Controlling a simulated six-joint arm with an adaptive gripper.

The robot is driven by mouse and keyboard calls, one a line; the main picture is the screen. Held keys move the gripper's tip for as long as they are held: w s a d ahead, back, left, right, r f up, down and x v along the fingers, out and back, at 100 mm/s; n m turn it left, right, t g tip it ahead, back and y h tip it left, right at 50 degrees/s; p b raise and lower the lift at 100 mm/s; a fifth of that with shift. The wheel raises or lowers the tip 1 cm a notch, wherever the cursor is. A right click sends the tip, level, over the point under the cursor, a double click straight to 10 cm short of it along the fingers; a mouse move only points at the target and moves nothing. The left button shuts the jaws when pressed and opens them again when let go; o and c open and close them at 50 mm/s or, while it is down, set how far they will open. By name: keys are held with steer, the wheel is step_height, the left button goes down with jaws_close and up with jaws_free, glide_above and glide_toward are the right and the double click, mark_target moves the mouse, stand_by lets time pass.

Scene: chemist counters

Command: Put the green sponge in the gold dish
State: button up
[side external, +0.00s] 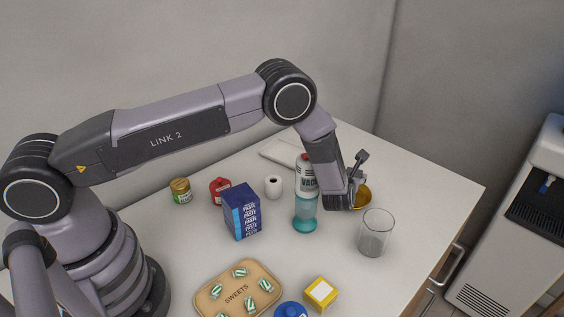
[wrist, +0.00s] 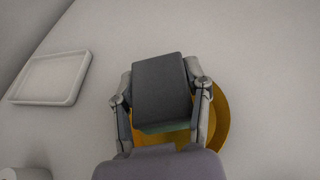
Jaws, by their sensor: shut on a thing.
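My gripper (side external: 354,184) is low over the far right part of the counter, at the gold dish (side external: 363,198). In the wrist view, my gripper (wrist: 160,86) is shut on a block with a dark grey face and a green lower edge, which looks like the green sponge (wrist: 165,127). The gold dish (wrist: 222,118) shows around and behind the fingers, with the sponge over it. I cannot tell whether the sponge touches the dish. In the side view I cannot make out the sponge clearly.
A clear glass (side external: 375,234) stands close in front of the dish, and a teal bottle (side external: 305,215) to its left. A white tray (wrist: 50,78) lies beyond. A blue box (side external: 241,212), white roll (side external: 273,187), sweets board (side external: 215,298) and yellow box (side external: 321,293) stand farther off.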

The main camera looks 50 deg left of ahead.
steer(key=shift+f, duration=2.45)
steer(key=shift+f, duration=0.15)
steer(key=o, duration=1)
steer(key=shift+c, duration=0.2)
steer(key=shift+s+d+r, duration=0.15)
steer(key=shift+s+r, duration=0.15)
steer(key=v, duration=1.1)
steer(key=shift+s, duration=0.15)
